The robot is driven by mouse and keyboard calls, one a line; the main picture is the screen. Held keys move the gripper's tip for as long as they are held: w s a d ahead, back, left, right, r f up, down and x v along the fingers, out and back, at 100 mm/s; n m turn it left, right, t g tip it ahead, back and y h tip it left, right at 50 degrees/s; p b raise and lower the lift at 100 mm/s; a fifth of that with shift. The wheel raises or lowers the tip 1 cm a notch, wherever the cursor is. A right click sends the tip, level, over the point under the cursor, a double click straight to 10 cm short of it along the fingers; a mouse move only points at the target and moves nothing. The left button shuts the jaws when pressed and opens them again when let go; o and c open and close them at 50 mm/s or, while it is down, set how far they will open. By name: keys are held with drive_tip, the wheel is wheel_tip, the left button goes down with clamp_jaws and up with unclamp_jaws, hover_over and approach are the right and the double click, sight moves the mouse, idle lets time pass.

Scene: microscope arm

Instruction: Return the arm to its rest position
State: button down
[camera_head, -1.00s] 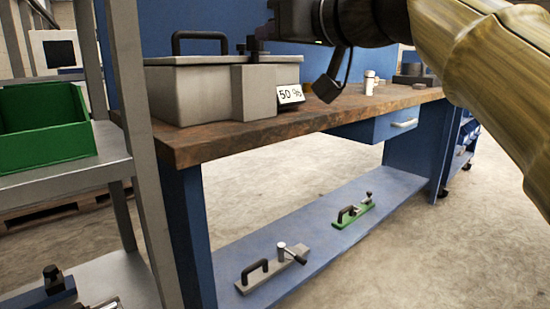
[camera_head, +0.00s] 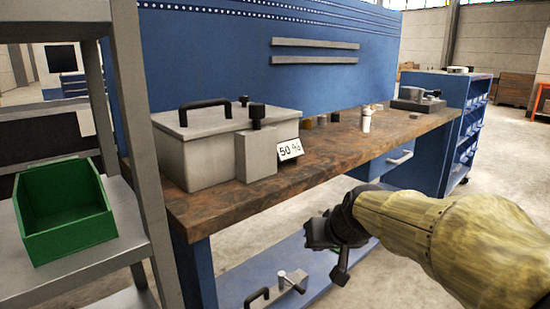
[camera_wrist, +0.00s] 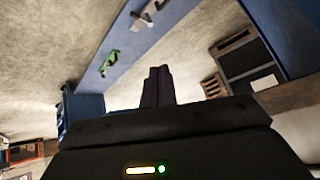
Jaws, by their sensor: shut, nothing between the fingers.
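My gripper (camera_head: 318,234) is at the end of my tan-sleeved arm, in front of the workbench and below the level of its top in the head view. In the wrist view my gripper's dark fingers (camera_wrist: 157,86) are together, with nothing between them. The floor and the bench's blue lower shelf (camera_wrist: 125,45) show beyond them. My arm reaches in from the lower right of the head view, bent and low, apart from the bench.
The wooden benchtop (camera_head: 330,150) carries a grey lidded box (camera_head: 200,150) with a "50 %" card (camera_head: 290,150) and a white bottle (camera_head: 366,120). A grey rack (camera_head: 135,120) with a green bin (camera_head: 70,225) stands at left. Open floor lies at right.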

drive_tip(key=s+d+f+g+h+p, duration=0.1)
drive_tip(key=s+d+f+g+p, duration=0.15)
drive_tip(key=s, duration=0.25)
drive_tip(key=s+d+f+m+g+h+p, duration=0.1)
drive_tip(key=s+f+p, duration=0.2)
drive_tip(key=s, duration=0.2)
drive_tip(key=s+d+f+g+h+p, duration=0.1)
drive_tip(key=s+d+f+p, duration=0.15)
drive_tip(key=s, duration=0.25)
wheel_tip(320, 180, up, 37)
drive_tip(key=p, duration=3.8)
drive_tip(key=shift+a, duration=0.2)
